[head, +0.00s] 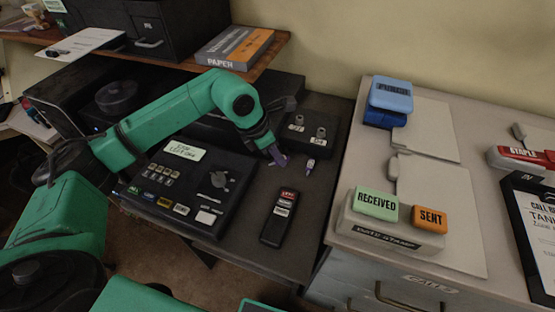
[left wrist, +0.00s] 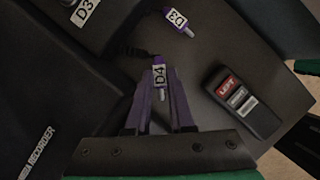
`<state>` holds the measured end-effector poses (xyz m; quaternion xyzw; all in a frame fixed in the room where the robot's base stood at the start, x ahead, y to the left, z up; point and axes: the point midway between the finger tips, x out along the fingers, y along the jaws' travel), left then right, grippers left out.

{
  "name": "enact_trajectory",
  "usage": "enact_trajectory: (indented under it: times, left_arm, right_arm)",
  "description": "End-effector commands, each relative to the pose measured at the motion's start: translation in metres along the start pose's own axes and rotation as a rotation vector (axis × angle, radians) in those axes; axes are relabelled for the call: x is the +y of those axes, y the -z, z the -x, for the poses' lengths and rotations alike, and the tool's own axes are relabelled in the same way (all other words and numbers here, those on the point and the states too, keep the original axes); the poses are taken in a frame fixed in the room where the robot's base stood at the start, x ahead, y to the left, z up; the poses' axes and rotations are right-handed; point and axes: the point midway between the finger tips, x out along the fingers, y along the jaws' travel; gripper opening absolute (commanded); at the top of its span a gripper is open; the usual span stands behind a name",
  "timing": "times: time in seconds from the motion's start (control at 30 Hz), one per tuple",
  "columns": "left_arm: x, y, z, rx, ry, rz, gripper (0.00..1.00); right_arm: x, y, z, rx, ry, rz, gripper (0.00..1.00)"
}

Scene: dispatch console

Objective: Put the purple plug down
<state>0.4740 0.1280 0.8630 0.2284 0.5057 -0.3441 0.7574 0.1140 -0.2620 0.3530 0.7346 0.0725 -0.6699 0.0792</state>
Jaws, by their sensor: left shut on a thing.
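My left gripper (head: 278,158) has purple fingers and is low over the dark desk, between the console and the socket box. It also shows in the left wrist view (left wrist: 160,88), shut on the purple plug (left wrist: 159,76), which carries a white D4 label and has a metal tip. A dark cord runs from the plug's far end. I cannot tell whether the plug touches the desk. A second purple plug, labelled D3 (left wrist: 178,22), lies apart on the desk beyond it; it also shows in the head view (head: 310,164). My right gripper is not in view.
The socket box (head: 297,143) with two round metal parts stands behind the plugs. A black handset (head: 279,218) lies nearer on the desk, and the button console (head: 190,185) is at left. Bare desk (head: 262,190) lies between them. The grey cabinet (head: 335,235) borders the right.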

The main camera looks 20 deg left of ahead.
Motion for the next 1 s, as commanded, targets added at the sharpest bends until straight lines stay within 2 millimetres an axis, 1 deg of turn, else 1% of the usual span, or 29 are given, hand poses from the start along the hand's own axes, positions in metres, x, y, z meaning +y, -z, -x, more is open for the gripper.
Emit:
enact_trajectory:
  times: [0.03, 0.13, 0.37, 0.47, 0.5, 0.8, 0.87, 0.9, 0.97, 1.0]
  left_arm:
    - [0.0, 0.004, -0.009, 0.004, 0.002, 0.002, 0.0]
    - [0.0, 0.009, -0.022, 0.002, 0.001, 0.001, 0.0]
    - [0.0, 0.01, -0.024, 0.001, 0.0, 0.0, 0.0]
    - [0.0, 0.012, -0.028, 0.001, 0.0, 0.0, 0.0]
    - [0.0, 0.011, -0.026, 0.001, 0.0, 0.0, 0.34]
    - [0.0, 0.01, -0.024, 0.001, 0.0, 0.0, 0.34]
    - [0.001, 0.009, -0.02, 0.001, -0.001, 0.0, 0.34]
    - [0.001, 0.009, -0.017, -0.001, -0.002, 0.0, 0.34]
    - [0.002, 0.01, -0.007, -0.001, -0.004, 0.0, 0.34]
    - [0.001, 0.01, 0.002, -0.002, -0.004, -0.001, 0.34]
  right_arm:
    - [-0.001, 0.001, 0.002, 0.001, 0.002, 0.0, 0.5]
    - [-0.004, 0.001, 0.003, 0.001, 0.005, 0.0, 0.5]
    - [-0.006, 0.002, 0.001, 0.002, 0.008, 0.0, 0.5]
    - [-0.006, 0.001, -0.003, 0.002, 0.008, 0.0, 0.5]
    - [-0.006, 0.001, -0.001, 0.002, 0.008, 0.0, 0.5]
    - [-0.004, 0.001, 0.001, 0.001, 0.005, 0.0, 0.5]
    - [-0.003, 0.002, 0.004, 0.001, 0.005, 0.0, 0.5]
    - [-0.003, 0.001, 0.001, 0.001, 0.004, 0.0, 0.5]
    - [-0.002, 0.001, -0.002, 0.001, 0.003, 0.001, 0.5]
    - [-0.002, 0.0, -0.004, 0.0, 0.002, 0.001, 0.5]
